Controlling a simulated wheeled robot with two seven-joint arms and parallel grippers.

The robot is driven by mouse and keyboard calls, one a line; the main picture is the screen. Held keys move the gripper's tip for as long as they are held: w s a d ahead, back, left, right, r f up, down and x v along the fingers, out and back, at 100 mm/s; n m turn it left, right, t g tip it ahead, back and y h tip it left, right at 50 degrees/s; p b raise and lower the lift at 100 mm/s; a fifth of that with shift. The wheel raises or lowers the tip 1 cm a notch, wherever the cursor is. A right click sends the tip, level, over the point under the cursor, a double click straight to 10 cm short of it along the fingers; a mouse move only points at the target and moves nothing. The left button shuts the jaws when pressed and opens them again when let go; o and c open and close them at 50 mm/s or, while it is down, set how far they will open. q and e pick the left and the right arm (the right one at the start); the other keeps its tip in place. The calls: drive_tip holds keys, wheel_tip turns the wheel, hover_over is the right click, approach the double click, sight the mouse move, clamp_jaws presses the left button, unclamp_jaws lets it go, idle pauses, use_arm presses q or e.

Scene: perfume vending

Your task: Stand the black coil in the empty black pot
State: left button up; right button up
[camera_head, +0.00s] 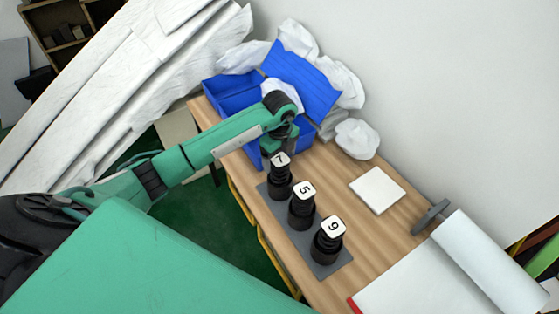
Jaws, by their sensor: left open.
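Three black pots stand in a row on a dark grey mat (318,262) on the wooden table, each with a white numbered tag at its top: the 7 pot (279,190), the 5 pot (302,215) and the 9 pot (327,250). I cannot tell from this view which pot is empty, and I cannot pick out the black coil. My left gripper (277,150) points down just behind the 7 tag, by the blue bin. Its jaws are open; its fingertips are partly hidden. My right gripper is not in view.
Blue bins (235,95) with crumpled white material stand at the table's far end. A white square block (377,190) lies right of the pots, with bare wood between. A white paper roll (487,262) and sheet lie at the lower right. The wall bounds the right side.

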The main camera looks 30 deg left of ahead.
use_arm(q)
wheel_tip(320, 180, up, 12)
drive_tip(key=b, duration=0.2)
drive_tip(key=shift+d+f, duration=0.1)
idle(0.8)
